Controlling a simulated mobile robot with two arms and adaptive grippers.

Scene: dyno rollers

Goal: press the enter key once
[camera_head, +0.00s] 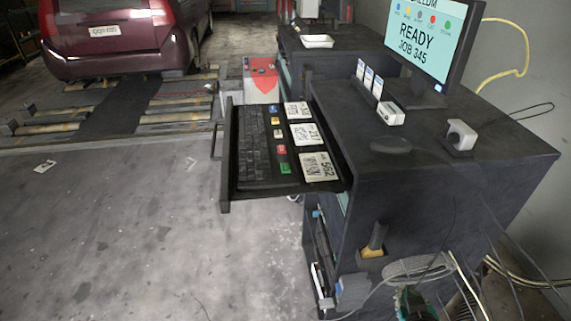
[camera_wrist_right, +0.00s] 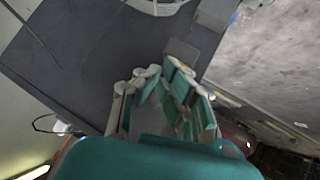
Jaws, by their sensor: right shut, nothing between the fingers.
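A black keyboard (camera_head: 254,145) lies in the pulled-out dark drawer (camera_head: 224,190) of the workstation. A column of coloured keys or buttons, among them a red one (camera_head: 280,150) and a green one (camera_head: 285,168), runs along its right side. The labels are too small to read, so I cannot tell which key is enter. My right gripper (camera_head: 415,304) shows as a teal part at the bottom edge of the head view, low and to the right of the drawer, well apart from the keyboard. In the right wrist view its teal-padded fingers (camera_wrist_right: 165,78) are shut and empty. My left gripper is not in view.
Number cards (camera_head: 305,134) lie beside the keys. The monitor (camera_head: 428,42) reads "READY JOB 345". The dark desk top (camera_head: 480,180) stands right of the drawer, with loose cables near its lower right side. Open floor (camera_head: 120,240) lies left. A red car (camera_head: 110,35) stands behind.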

